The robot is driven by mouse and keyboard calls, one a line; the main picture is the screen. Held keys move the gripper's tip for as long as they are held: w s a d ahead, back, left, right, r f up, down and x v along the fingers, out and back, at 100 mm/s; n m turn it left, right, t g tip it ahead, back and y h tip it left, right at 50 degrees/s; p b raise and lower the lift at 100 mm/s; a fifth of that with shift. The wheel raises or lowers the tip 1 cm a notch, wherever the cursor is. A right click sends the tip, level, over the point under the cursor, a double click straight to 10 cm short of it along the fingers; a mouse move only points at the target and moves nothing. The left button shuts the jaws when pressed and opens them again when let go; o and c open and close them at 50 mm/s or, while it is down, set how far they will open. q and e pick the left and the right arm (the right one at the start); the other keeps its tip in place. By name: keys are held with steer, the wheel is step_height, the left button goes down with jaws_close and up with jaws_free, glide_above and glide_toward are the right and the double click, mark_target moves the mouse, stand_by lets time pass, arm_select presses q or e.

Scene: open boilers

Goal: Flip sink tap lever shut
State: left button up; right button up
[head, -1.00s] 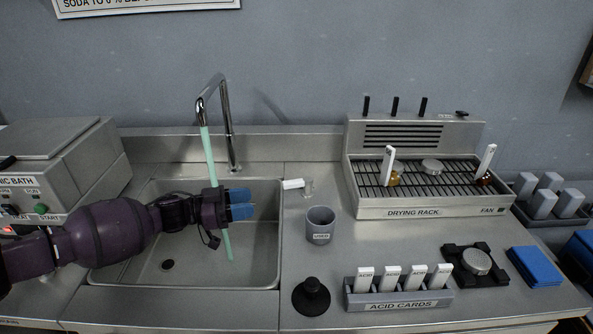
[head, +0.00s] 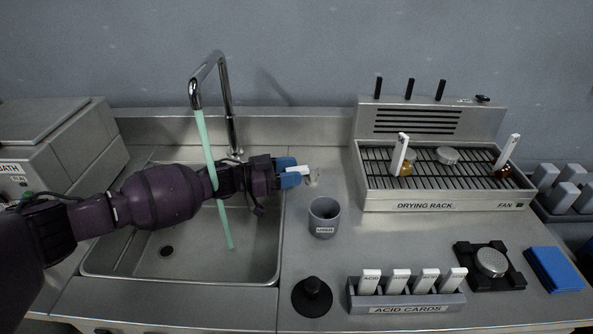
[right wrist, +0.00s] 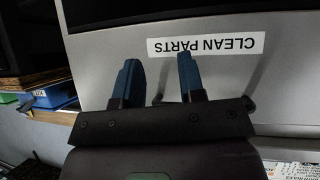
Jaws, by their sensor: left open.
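The tall chrome tap (head: 226,100) stands behind the sink (head: 180,272), and a pale green stream (head: 208,150) runs from its spout into the basin. The white tap lever (head: 299,169) is on the counter just right of the sink, on a small metal base (head: 312,178). My left gripper (head: 289,173) reaches across the sink from the left, with its blue fingers at the lever's left end. It is open; whether the fingers touch the lever I cannot tell. My right gripper (right wrist: 160,82) is open and empty in the right wrist view, before a grey panel marked "CLEAN PARTS" (right wrist: 206,45).
A grey cup (head: 323,218) stands just in front of the lever. A black knobbed object (head: 312,296) and the acid cards holder (head: 406,301) are nearer the front edge. The drying rack (head: 430,203) is to the right. A grey bath unit (head: 60,145) is at the left.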

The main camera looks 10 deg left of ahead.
arm_select(q)
steer(key=shift+x, duration=0.8)
jaws_close()
steer(key=shift+w+a+f+m+g+h+b, duration=0.1)
steer(key=shift+w+f+m+g+h+b, duration=0.1)
steer(key=shift+m+g+b, duration=0.25)
steer(key=shift+w+a+f+m+g+h+b, duration=0.1)
steer(key=shift+m+g+h+b, duration=0.2)
steer(key=shift+g, duration=0.25)
steer(key=shift+w+m+g+b, duration=0.15)
steer(key=shift+m+g+b, duration=0.5)
steer(key=shift+g, duration=0.45)
steer(key=shift+r, duration=0.25)
jaws_free()
